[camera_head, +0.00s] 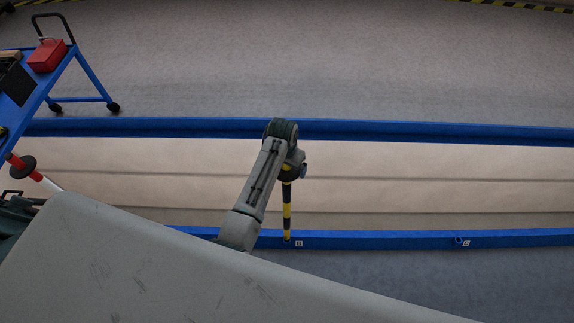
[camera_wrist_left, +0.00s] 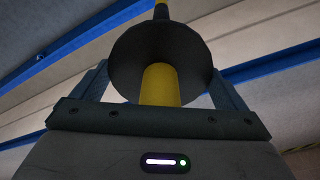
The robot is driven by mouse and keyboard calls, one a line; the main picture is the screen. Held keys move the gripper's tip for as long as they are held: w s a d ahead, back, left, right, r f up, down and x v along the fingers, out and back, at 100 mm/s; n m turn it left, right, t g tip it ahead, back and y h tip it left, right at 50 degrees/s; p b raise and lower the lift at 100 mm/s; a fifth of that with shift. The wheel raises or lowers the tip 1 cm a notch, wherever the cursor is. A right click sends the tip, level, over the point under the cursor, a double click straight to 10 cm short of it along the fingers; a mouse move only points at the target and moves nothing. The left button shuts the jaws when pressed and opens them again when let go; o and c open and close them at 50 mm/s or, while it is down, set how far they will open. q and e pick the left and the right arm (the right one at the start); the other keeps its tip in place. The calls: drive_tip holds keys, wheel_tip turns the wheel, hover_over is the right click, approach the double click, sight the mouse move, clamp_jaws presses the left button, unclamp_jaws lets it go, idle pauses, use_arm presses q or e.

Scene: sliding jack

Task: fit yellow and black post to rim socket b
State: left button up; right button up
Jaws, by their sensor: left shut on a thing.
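The yellow and black post (camera_head: 287,210) stands about upright in the head view, with a dark disc near its top. My left gripper (camera_head: 292,172) is shut on it near the top. In the left wrist view the post's yellow shaft (camera_wrist_left: 161,85) runs between the fingers, with the wide black disc (camera_wrist_left: 160,50) beyond. The post's lower end meets the near blue rim (camera_head: 370,239) beside the label B (camera_head: 299,243). The post covers socket b, and I cannot tell whether the tip is inside it or just above. My right gripper is not in view.
A far blue rim (camera_head: 420,133) runs parallel, with a pale panelled pit floor (camera_head: 420,165) between. Another socket (camera_head: 458,240) sits to the right beside label C. A blue trolley (camera_head: 85,99) with a red box (camera_head: 47,55) and a red and white post (camera_head: 38,176) are at left.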

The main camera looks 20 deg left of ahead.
use_arm(q)
drive_tip(key=shift+r, duration=1.1)
drive_tip(key=shift+f+b, duration=0.95)
drive_tip(key=shift+f, duration=1.9)
idle(0.6)
drive_tip(key=o, duration=1.2)
drive_tip(key=shift+c, duration=0.2)
drive_tip(key=shift+s, duration=0.1)
drive_tip(key=r+b, duration=0.1)
drive_tip(key=r, duration=0.5)
drive_tip(key=s+r+b, duration=0.1)
drive_tip(key=r, duration=0.2)
drive_tip(key=shift+r+b, duration=0.3)
drive_tip(key=shift+r, duration=0.05)
drive_tip(key=shift+s+a+r, duration=0.1)
drive_tip(key=shift+r, duration=0.4)
